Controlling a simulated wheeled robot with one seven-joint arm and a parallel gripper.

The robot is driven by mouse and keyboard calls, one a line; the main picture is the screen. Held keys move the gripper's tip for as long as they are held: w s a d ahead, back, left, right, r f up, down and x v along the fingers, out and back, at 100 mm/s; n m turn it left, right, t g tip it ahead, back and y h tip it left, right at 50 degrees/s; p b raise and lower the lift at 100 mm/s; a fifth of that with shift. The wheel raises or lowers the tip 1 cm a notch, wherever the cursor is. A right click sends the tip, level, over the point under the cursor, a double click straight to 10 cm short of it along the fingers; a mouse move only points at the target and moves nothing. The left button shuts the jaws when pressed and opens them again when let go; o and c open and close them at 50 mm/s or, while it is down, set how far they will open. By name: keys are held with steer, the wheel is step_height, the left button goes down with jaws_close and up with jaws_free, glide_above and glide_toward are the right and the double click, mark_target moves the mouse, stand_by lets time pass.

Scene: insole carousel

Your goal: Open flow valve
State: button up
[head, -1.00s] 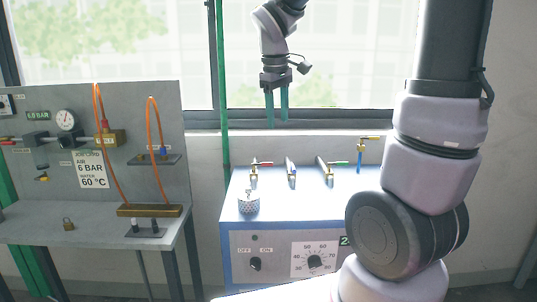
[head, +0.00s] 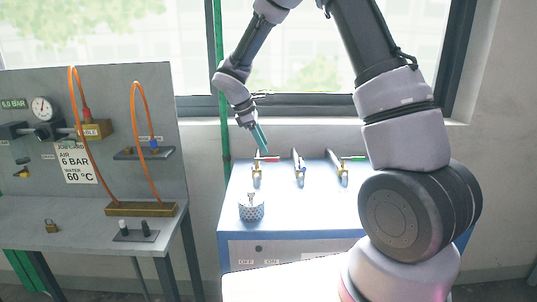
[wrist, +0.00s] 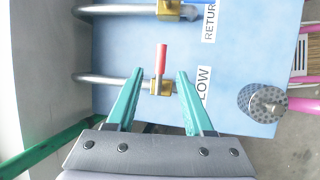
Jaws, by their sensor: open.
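The flow valve has a red handle (wrist: 160,59) on a brass body (wrist: 161,87). In the wrist view the handle lies crosswise to its metal pipe (wrist: 110,79), beside a label reading "LOW", its start hidden by a finger. In the head view this red handle (head: 266,158) is at the back left of the blue cabinet's top. My gripper (wrist: 160,75) is open, its teal fingers on either side of the handle and valve in the wrist view, with visible gaps. In the head view my gripper (head: 262,140) is tilted just above the handle; contact is not visible.
A second brass valve (wrist: 170,9) marked "RETUR" is on the neighbouring pipe. A perforated metal cup (head: 251,208) stands on the blue cabinet (head: 310,222). More valves line the cabinet's back. A green post (head: 224,120) rises behind. A grey workbench (head: 60,215) stands left.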

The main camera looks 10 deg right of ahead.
steer(key=x, duration=0.5)
jaws_close()
stand_by(1.4)
